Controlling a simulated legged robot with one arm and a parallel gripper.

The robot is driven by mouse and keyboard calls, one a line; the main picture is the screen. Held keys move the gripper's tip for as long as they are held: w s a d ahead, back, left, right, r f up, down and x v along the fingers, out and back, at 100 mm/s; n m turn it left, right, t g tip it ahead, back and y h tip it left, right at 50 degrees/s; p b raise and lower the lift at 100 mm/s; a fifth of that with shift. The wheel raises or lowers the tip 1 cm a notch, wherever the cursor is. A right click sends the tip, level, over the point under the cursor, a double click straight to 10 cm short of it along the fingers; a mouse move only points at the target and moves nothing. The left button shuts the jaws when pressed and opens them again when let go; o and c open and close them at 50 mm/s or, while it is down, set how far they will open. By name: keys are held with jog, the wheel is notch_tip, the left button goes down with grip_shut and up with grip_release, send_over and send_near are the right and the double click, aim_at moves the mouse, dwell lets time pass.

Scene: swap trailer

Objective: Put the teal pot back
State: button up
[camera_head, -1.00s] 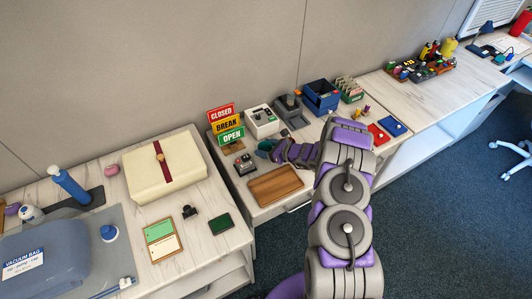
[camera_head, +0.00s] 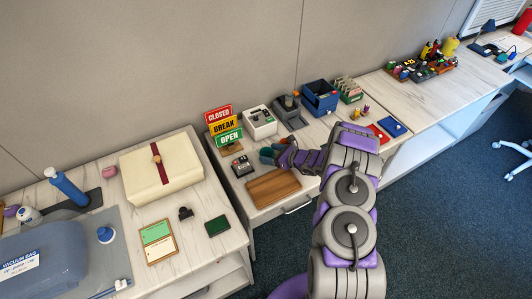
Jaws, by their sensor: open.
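A small teal pot (camera_head: 266,153) is on the middle counter, behind the brown wooden tray (camera_head: 273,187). My gripper (camera_head: 277,155) is open at the pot's right side, reaching in from the right. The fingertips are small and partly hidden by my own wrist, so I cannot tell whether they touch the pot or are around it.
A sign stack (camera_head: 226,126) stands behind left, with a small dark device (camera_head: 242,166) in front. A white box device (camera_head: 260,122), a grey machine (camera_head: 290,111) and a blue bin (camera_head: 319,97) line the back. A cream case (camera_head: 162,170) is on the left counter.

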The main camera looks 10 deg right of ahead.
jog(key=p+v, duration=0.1)
jog(key=v, duration=0.7)
jog(key=shift+s+r, duration=0.3)
jog(key=shift+s, duration=0.1)
jog(key=shift+s+d+r, duration=0.2)
jog(key=shift+s+d, duration=0.05)
jog(key=shift+d, duration=0.15)
jog(key=s+a+r+n+g+y, duration=0.3)
jog(key=a+r+n, duration=0.4)
jog(key=a+r, duration=0.55)
jog(key=s+a+r+n+g, duration=0.65)
jog(key=s+r+n, duration=0.25)
jog(key=s+r, duration=0.4)
jog(key=s+r+n+g+h, duration=0.1)
jog(key=s+r+n+h, duration=0.2)
jog(key=s, duration=0.5)
jog(key=s+r+n+g+h, duration=0.2)
jog(key=s+n+h, duration=0.15)
jog(key=s, duration=0.55)
jog(key=s+d+r+n+t+h, duration=0.1)
jog(key=s+d+n+h, duration=0.3)
jog(key=s+d, duration=0.7)
jog(key=shift+s+d+r+n+h, duration=0.2)
jog(key=shift+s+r+n+h, duration=0.25)
jog(key=shift+h, duration=0.5)
